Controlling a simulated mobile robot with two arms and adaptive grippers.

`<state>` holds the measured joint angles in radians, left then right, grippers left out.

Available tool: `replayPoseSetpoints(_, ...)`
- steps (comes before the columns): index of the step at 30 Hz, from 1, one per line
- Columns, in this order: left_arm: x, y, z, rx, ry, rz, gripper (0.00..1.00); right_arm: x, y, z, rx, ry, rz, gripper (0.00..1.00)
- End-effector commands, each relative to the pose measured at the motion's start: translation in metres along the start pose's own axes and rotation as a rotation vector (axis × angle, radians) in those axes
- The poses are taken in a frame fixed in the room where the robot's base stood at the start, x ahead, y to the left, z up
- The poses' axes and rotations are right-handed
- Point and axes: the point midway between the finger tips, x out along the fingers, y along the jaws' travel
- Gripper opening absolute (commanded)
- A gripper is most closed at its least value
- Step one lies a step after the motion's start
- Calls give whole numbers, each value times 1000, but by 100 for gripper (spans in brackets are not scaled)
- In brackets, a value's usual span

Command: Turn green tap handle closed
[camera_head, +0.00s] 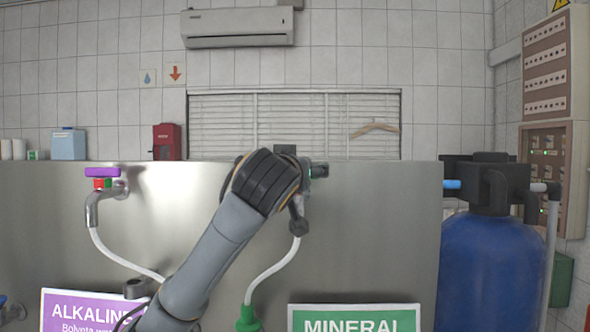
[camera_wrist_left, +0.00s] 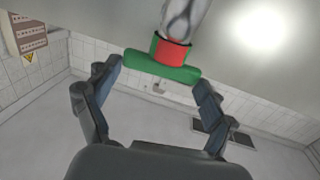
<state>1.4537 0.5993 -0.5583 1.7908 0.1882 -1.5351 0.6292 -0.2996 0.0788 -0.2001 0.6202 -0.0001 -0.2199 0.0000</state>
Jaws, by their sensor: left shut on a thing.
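The green tap handle (camera_wrist_left: 162,67) is a long bar on a red collar (camera_wrist_left: 170,51) in the left wrist view. It lies crosswise between the two fingertips of my left gripper (camera_wrist_left: 158,76), which is shut on its ends. In the head view my left gripper (camera_head: 300,162) is at the mineral tap on the steel panel, and my wrist hides nearly all of the handle. The tap's dark spout end (camera_head: 298,224) shows below the wrist, with a white hose running down from it. My right gripper is in neither view.
A purple-handled tap (camera_head: 103,173) stands left on the steel panel (camera_head: 390,230). Below are a purple ALKALINE sign (camera_head: 85,312) and a green MINERAL sign (camera_head: 355,318). A blue tank (camera_head: 490,270) stands at the right. White hoses hang from both taps beside my arm.

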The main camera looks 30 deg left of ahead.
Motion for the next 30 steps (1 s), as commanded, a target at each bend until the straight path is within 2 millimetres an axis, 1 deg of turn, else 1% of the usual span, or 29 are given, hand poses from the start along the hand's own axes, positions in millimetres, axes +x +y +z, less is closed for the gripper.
replayPoseSetpoints(6, 0, 2, 0, -2, -1, -103, 51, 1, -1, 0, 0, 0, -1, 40)
replayPoseSetpoints(11, 1, 2, 0, 0, -1, -146, 51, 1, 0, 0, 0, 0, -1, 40)
replayPoseSetpoints(26, 1, 2, 1, 2, -2, -167, 51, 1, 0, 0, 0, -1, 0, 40)
replayPoseSetpoints(27, 1, 2, 1, 2, -2, -167, 87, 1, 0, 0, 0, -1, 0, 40)
replayPoseSetpoints(28, 1, 2, 1, 3, -2, -167, 92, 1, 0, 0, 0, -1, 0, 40)
replayPoseSetpoints(30, 1, 2, 1, 2, -2, -166, 92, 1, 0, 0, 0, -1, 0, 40)
